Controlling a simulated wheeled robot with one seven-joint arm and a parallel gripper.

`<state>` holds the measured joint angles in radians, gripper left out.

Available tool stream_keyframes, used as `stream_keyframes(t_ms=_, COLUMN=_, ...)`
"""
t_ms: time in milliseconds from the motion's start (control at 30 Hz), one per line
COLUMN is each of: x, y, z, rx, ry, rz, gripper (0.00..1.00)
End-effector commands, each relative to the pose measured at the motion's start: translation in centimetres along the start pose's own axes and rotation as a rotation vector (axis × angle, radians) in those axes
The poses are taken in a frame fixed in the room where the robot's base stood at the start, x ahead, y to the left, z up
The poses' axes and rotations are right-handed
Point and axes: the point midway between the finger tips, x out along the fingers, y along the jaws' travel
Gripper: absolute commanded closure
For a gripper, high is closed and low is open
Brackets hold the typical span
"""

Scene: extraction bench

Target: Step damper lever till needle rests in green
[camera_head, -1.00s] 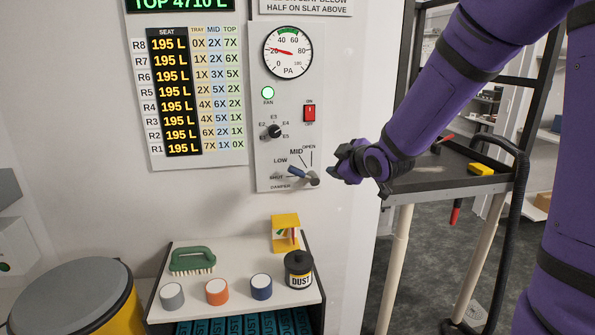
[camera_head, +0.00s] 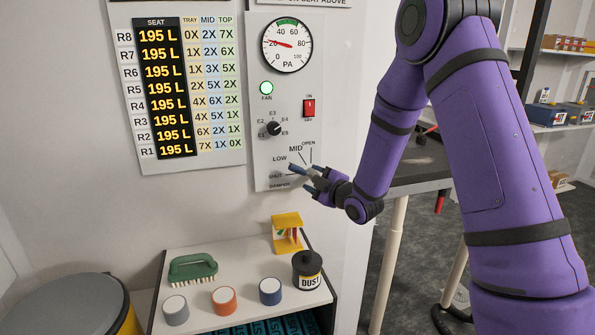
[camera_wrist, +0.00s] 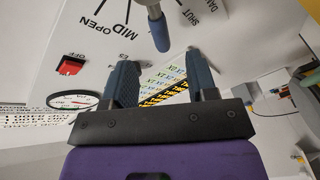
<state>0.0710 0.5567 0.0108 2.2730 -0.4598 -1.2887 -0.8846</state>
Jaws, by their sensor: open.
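The damper lever (camera_head: 297,168) has a blue grip and points up and left, near the LOW mark on the panel (camera_head: 262,180). It also shows in the wrist view (camera_wrist: 158,30), covering part of the scale between MID and SHUT. My gripper (camera_head: 313,181) is open and empty close in front of the lever. In the wrist view its two blue fingers (camera_wrist: 162,76) stand apart, with the lever's end just beyond and between their tips, apparently untouched. The round gauge (camera_head: 287,46) has its red needle near 20, left of and below the green band at the top.
A red switch (camera_head: 309,108), a lit green fan lamp (camera_head: 266,88) and a black selector knob (camera_head: 274,129) sit above the lever. Below stands a shelf with a yellow stand (camera_head: 286,233), a dust tin (camera_head: 307,270) and a brush (camera_head: 193,267).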

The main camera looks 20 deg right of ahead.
Motion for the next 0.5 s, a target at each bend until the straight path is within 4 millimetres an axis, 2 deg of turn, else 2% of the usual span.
stream_keyframes(t_ms=100, x=2.3, y=-0.1, z=-0.1, rx=0.000, ry=0.002, rz=0.000, gripper=0.47)
stream_keyframes(t_ms=300, x=5.6, y=0.0, z=0.0, rx=0.001, ry=0.001, rz=0.000, gripper=0.47)
stream_keyframes(t_ms=500, x=7.5, y=-0.1, z=0.0, rx=0.001, ry=0.000, rz=-0.001, gripper=0.47)
